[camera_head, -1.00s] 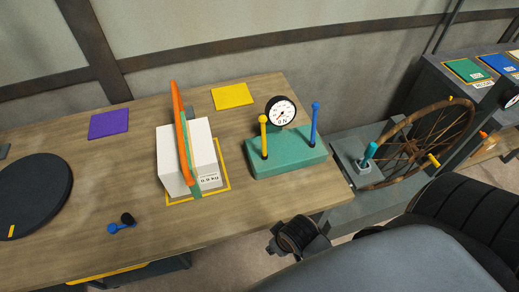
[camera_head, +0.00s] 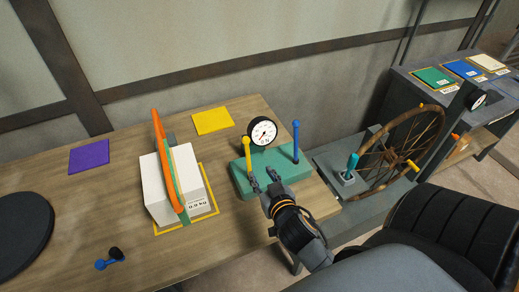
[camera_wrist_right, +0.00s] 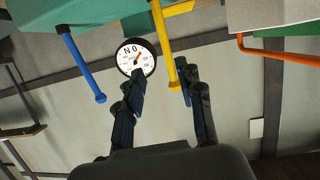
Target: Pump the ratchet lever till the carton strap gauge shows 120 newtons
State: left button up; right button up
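A green ratchet base (camera_head: 240,182) stands on the bench with a yellow lever (camera_head: 248,152) at its left and a blue lever (camera_head: 296,142) at its right. Both levers stand upright. The white round gauge (camera_head: 263,132) behind them has its needle too small to read surely. A white carton (camera_head: 152,190) with an orange strap piece (camera_head: 165,160) stands to the left. My right gripper (camera_head: 264,179) is open in front of the base. In the right wrist view, the yellow lever's end (camera_wrist_right: 173,88) shows between its spread fingers (camera_wrist_right: 160,75); contact cannot be told. My left gripper is out of view.
A spoked wheel (camera_head: 410,150) and a teal-handled lever (camera_head: 351,163) stand to the right. A black chair (camera_head: 450,215) is at the lower right. Purple (camera_head: 89,156) and yellow (camera_head: 213,121) pads and a small blue-black crank (camera_head: 110,259) lie on the bench.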

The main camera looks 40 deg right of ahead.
aim_at(247, 143)
jog(key=w+r+t, duration=0.1)
jog(key=w, duration=0.2)
jog(key=w+d+r+t, duration=0.1)
jog(key=w, duration=0.2)
jog(key=w+r, duration=0.2)
jog(key=w, duration=0.1)
jog(key=shift+w+d+r+t, duration=0.1)
jog(key=shift+w+d+t, duration=0.1)
jog(key=shift+d+t, duration=0.2)
jog(key=c, duration=0.7)
